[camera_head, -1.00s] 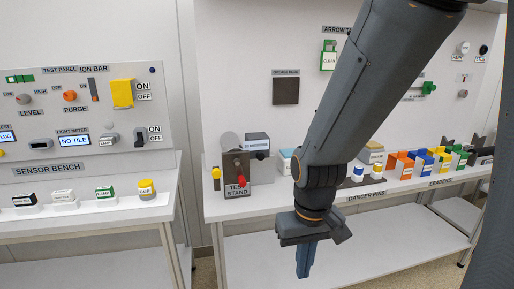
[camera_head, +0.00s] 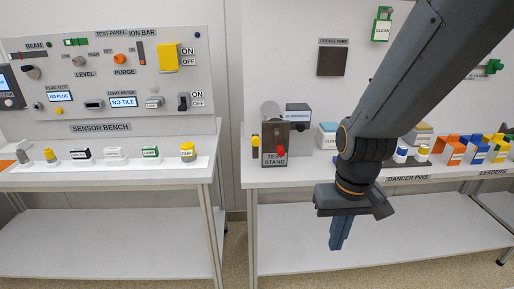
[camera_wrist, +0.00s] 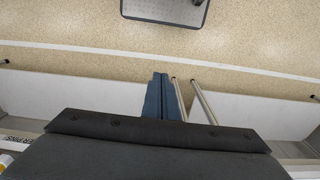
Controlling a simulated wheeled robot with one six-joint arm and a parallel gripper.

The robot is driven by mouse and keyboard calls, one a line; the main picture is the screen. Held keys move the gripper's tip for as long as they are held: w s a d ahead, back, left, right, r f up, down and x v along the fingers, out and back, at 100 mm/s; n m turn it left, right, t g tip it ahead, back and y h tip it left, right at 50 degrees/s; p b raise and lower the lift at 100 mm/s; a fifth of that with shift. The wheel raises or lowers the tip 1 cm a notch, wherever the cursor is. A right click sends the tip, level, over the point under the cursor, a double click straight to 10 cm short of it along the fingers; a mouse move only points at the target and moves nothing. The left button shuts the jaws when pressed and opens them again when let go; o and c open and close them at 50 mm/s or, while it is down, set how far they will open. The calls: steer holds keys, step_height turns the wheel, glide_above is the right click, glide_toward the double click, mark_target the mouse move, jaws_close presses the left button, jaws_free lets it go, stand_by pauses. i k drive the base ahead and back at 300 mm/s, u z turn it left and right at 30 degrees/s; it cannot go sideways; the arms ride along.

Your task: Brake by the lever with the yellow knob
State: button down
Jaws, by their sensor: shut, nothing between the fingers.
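The test stand (camera_head: 275,138) is a dark brown block on the right-hand bench, with a label on its front and a red lever (camera_head: 280,151) near its base. A small yellow knob (camera_head: 255,141) on a dark stem stands just left of it. It is too small to tell how far its lever is tilted. My gripper (camera_head: 338,242) points down in front of the bench, right of the stand and below the bench top. Its fingers are shut and empty, and they also show in the wrist view (camera_wrist: 163,97). The yellow knob is not visible in the wrist view.
The sensor bench (camera_head: 110,175) with its test panel (camera_head: 130,75) stands to the left, with a gap between the benches. A cleaner box (camera_head: 327,135), dancer pins (camera_head: 402,154) and coloured leaders (camera_head: 450,150) line the right bench. The wrist view shows mostly floor (camera_wrist: 60,60).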

mark_target(255, 140)
steer(key=k, duration=1.1)
steer(key=u, duration=0.8)
steer(key=i, duration=1.2)
steer(key=z, duration=0.75)
